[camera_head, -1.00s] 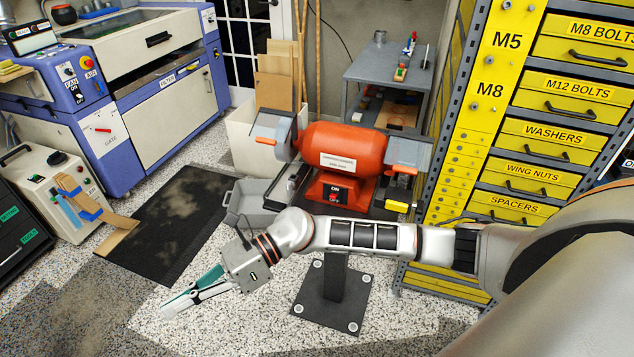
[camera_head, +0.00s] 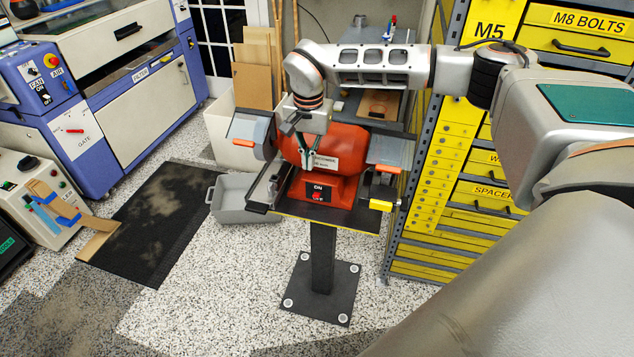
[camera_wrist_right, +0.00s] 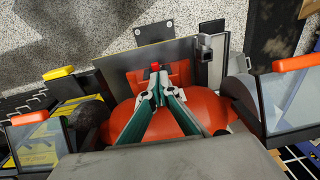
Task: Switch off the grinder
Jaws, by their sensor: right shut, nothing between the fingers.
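The orange-red grinder (camera_head: 342,145) stands on a dark pedestal, and its body also shows in the right wrist view (camera_wrist_right: 199,105). Its black switch panel (camera_head: 318,189) is on the front of the base, with ON above and a red part below. A small red part of the switch (camera_wrist_right: 155,67) shows in the wrist view just beyond the fingertips. My right gripper (camera_head: 306,161) is shut and empty, pointing down in front of the grinder body, above the switch panel. In the wrist view my right gripper's fingertips (camera_wrist_right: 154,88) cover part of the switch area. My left gripper is not in view.
Clear guards with orange edges flank the grinder (camera_head: 386,150). A grey bin (camera_head: 245,205) sits on the floor at its left. Yellow drawers (camera_head: 435,180) stand close on the right. A blue machine (camera_head: 70,130) is at far left. The floor in front is open.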

